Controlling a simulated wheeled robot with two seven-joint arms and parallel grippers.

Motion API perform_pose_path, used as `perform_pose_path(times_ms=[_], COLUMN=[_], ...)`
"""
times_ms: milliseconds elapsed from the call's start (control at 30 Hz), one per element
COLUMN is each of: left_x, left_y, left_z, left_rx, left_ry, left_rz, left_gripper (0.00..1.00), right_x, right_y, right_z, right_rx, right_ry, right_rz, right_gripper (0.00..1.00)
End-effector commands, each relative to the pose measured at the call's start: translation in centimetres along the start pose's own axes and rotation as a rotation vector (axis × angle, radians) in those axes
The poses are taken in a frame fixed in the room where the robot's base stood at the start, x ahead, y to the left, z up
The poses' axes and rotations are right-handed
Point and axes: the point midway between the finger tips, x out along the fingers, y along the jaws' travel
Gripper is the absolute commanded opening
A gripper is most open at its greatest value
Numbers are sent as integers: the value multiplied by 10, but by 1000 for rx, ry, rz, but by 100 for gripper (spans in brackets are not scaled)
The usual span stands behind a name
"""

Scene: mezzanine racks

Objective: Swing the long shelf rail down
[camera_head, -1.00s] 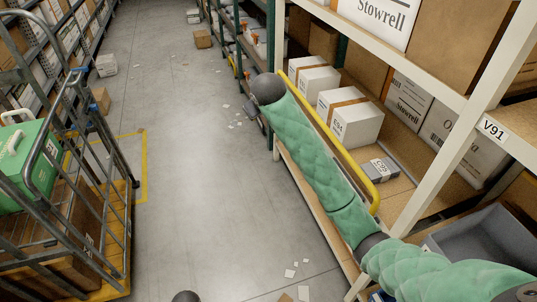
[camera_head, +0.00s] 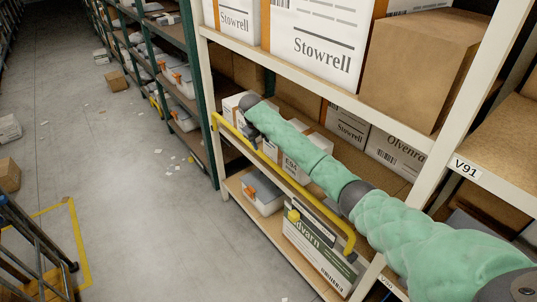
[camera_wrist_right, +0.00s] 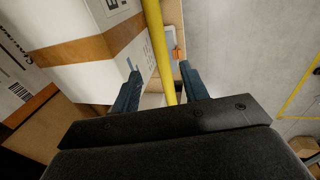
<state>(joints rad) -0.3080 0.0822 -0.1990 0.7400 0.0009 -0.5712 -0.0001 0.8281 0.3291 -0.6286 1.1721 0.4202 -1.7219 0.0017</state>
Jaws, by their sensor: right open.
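The long yellow shelf rail (camera_head: 294,186) runs along the front of the middle shelf, with bent ends, in front of the boxes there. It stands up across the opening above the lower shelf. My left gripper is not in view.
White boxes with brown tape (camera_head: 284,150) stand close behind the rail. A white upright labelled V91 (camera_head: 450,160) is at the right. Below are a grey bin (camera_head: 262,192) and an Advarn box (camera_head: 318,250).

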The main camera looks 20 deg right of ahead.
Motion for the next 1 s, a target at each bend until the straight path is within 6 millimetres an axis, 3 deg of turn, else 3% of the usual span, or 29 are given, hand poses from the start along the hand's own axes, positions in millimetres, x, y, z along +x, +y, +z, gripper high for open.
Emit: perform_pose_path(times_ms=[100,300,533,767,867,1000], left_x=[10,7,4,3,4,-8], left_y=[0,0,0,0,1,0], left_z=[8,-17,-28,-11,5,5], left_rx=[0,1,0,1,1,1], left_ry=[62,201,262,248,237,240], left_rz=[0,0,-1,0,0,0], left_gripper=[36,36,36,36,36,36], right_x=[14,15,15,27,39,60], right_y=[2,-2,-2,-2,-3,-4], right_z=[5,7,7,8,9,10], right_rx=[10,9,9,10,9,9], right_ry=[-33,-40,-41,-43,-43,-44], right_rz=[-26,-48,-48,-49,-48,-48], right_gripper=[44,44,44,44,44,44])
